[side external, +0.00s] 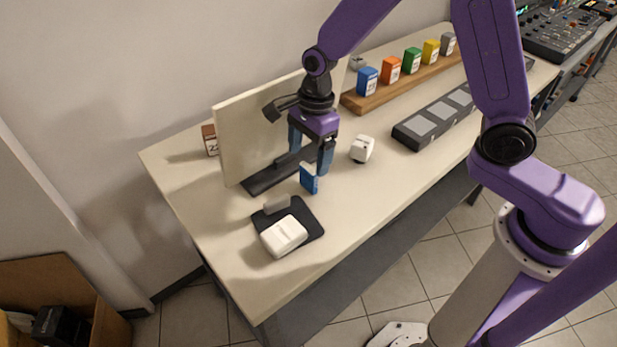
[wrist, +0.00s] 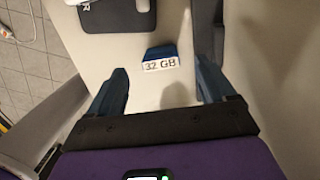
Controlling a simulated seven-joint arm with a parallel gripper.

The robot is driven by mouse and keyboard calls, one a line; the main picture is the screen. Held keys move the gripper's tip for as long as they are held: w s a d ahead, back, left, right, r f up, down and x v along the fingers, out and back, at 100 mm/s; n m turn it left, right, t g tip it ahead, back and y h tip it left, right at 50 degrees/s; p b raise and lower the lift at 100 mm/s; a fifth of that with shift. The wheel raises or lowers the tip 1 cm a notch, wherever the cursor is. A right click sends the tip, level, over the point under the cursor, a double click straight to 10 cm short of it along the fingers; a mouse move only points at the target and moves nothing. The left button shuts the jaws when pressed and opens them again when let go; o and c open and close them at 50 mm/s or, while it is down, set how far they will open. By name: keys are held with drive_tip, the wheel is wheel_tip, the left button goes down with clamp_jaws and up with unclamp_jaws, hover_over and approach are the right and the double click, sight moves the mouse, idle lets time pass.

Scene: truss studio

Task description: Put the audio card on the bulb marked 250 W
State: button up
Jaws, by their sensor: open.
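My gripper (side external: 311,161) is open and empty, pointing down over the table beside the upright cream panel. A small blue block (side external: 309,178) stands just ahead of the fingers; in the wrist view its label reads 32 GB (wrist: 160,62), and it lies beyond the fingertips (wrist: 160,80), apart from them. No label reading audio or 250 W is legible. A brown block (side external: 210,139) is partly hidden behind the panel; its label begins with 2. A white block (side external: 362,149) with a dark underside sits right of my gripper. Several coloured blocks, including a blue one (side external: 367,81), stand in a row.
The cream panel (side external: 262,130) on a dark foot (side external: 265,181) stands close to my gripper. A black mat (side external: 314,228) holds a white box (side external: 284,237) and a grey piece (side external: 277,204). A wooden rack (side external: 365,104) and black pad strip (side external: 408,141) lie right.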

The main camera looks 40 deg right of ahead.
sight(307, 169)
drive_tip(key=shift+a+f, duration=0.15)
drive_tip(key=shift+f, duration=3.45)
drive_tip(key=shift+c, duration=0.3)
drive_tip(key=c, duration=1.1)
drive_tip(key=shift+r, duration=0.1)
drive_tip(key=shift+r, duration=1.35)
drive_tip(key=s+d+r, duration=0.1)
drive_tip(key=s+r, duration=0.2)
drive_tip(key=s, duration=0.1)
drive_tip(key=s+d+r, duration=0.2)
drive_tip(key=s+r, duration=0.2)
drive_tip(key=s+d+r, duration=0.2)
drive_tip(key=s+r, duration=0.1)
drive_tip(key=s, duration=0.2)
drive_tip(key=shift+d+r, duration=0.15)
